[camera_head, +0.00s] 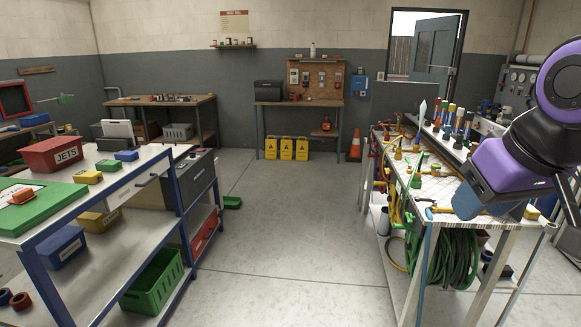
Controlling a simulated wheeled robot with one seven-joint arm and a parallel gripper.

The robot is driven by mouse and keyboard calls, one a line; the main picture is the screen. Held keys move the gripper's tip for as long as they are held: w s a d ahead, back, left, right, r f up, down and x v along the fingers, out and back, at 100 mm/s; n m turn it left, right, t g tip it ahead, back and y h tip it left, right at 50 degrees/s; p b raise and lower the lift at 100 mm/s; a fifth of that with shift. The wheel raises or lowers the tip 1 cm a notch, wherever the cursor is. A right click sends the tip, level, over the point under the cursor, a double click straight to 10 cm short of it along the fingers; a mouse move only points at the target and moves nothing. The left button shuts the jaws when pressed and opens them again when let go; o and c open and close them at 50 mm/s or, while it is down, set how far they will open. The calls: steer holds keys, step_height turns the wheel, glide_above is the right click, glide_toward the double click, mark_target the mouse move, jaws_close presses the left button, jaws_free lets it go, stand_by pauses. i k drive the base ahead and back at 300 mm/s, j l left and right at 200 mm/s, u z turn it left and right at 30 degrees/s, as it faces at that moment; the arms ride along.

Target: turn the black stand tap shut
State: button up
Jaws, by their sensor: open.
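My purple and black arm reaches in from the right edge. My gripper (468,203) is at its lower end, above the front part of the right bench (445,214). It is open, and I see nothing between its fingers, though they show only in part. Several small taps and fittings with coloured parts stand along this bench. I cannot pick out the black stand tap among them; they are small, and my arm covers part of the bench's right side.
Green hose coils (455,260) hang under the right bench. A blue-framed trolley on the left carries a red JETS box (53,154) and a green case (38,207). Yellow signs (287,148) and an orange cone (356,146) stand at the back. The middle floor is clear.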

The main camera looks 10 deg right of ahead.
mark_target(416, 199)
steer(key=i+l+z, duration=0.15)
steer(key=i+z, duration=0.2)
steer(key=i, duration=0.15)
steer(key=i+z, duration=0.35)
steer(key=i, duration=0.2)
steer(key=i+j+z, duration=0.1)
steer(key=i+z, duration=0.25)
steer(key=i, duration=0.55)
steer(key=l, duration=0.05)
